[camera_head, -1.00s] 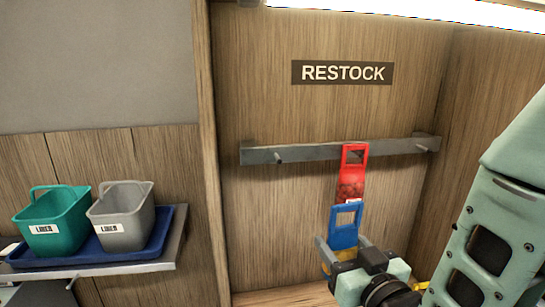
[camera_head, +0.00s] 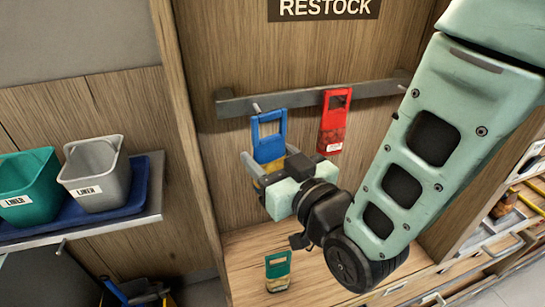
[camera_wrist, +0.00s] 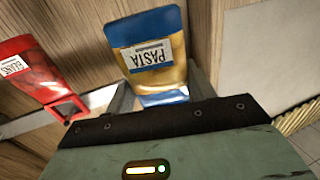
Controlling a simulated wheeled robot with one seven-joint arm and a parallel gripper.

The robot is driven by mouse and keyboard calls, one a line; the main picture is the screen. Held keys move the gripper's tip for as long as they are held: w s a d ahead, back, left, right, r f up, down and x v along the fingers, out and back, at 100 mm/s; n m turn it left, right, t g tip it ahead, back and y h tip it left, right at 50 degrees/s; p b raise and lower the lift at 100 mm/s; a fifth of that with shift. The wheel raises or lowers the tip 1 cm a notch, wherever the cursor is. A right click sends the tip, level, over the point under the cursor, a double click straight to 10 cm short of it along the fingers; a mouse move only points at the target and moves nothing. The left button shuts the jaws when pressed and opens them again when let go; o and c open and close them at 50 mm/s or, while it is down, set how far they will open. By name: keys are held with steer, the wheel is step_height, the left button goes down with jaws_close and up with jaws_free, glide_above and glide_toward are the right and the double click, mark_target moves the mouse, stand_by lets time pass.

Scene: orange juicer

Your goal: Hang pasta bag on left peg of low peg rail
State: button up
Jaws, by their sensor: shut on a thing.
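The pasta bag (camera_head: 268,141) has a blue top with a handle opening and a yellow lower part. Its PASTA label shows upside down in the wrist view (camera_wrist: 148,57). My gripper (camera_head: 262,168) is shut on the bag, with a finger at each side of it. The grey low peg rail (camera_head: 300,98) runs across the wood back panel. Its left peg (camera_head: 257,108) sticks out at the upper left edge of the bag's handle. I cannot tell whether the peg passes through the opening. My gripper hides the bag's lower part in the head view.
A red bag (camera_head: 333,125) hangs on the rail just right of the pasta bag and also shows in the wrist view (camera_wrist: 38,75). A green-topped bag (camera_head: 277,272) stands on the wood shelf below. Teal (camera_head: 30,185) and grey bins (camera_head: 95,175) stand at left.

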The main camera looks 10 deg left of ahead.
steer(key=w+a+f, duration=0.1)
steer(key=w+a, duration=0.2)
steer(key=w, duration=0.4)
steer(key=shift+w+a+f+p, duration=0.15)
steer(key=shift+a+p, duration=0.1)
steer(key=shift+p, duration=0.2)
stand_by(0.4)
stand_by(0.8)
steer(key=o, duration=1.1)
steer(key=shift+c, duration=0.2)
steer(key=shift+f, duration=0.1)
